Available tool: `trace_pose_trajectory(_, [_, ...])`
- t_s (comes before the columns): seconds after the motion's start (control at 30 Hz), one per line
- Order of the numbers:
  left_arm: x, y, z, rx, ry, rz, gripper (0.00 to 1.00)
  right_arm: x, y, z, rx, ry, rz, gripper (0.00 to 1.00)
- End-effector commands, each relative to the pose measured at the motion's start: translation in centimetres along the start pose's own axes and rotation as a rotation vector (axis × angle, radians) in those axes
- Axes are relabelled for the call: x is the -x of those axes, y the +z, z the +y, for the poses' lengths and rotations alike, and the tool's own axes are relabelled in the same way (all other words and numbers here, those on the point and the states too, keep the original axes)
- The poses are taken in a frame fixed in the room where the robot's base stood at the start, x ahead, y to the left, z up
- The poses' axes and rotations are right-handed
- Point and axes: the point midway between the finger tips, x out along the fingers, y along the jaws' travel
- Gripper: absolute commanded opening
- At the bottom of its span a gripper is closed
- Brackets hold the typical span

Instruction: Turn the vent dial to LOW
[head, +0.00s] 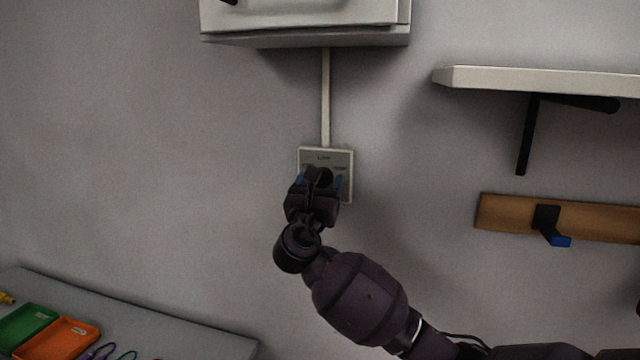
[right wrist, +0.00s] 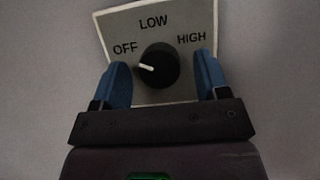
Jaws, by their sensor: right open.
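The vent dial (right wrist: 159,66) is a round black knob on a pale plate (right wrist: 188,22) marked OFF, LOW and HIGH. Its white pointer line points left, toward OFF. In the head view the plate (head: 345,160) is on the wall, and my right gripper hides part of it. My right gripper (head: 320,181) is in front of the plate. In the right wrist view its blue fingers (right wrist: 164,78) are open, one on each side of the knob, with gaps between them and the knob. My left gripper is not in view.
A conduit (head: 325,98) runs up from the plate to a wall box (head: 305,18). A shelf (head: 540,80) and a wooden rail (head: 500,212) with a blue-tipped hook are at the right. A table (head: 185,327) with green (head: 28,325) and orange (head: 62,340) trays is at lower left.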

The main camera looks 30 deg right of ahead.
Motion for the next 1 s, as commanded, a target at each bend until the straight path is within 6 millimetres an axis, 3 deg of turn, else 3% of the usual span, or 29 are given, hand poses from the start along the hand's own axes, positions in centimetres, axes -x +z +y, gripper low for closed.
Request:
trace_pose_trajectory(0.1, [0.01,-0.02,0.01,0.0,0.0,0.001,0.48,0.01,0.0,0.0,0.0,0.0,0.0,0.65])
trace_pose_trajectory(0.4, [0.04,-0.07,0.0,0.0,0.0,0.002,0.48,0.03,-0.01,-0.01,0.0,0.0,0.0,0.19])
trace_pose_trajectory(0.73, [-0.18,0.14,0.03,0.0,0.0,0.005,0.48,0.08,-0.09,0.04,-0.048,-0.02,0.001,0.19])
trace_pose_trajectory(1.0, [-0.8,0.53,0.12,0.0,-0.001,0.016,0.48,0.17,-0.2,0.24,-0.213,-0.087,0.002,0.19])
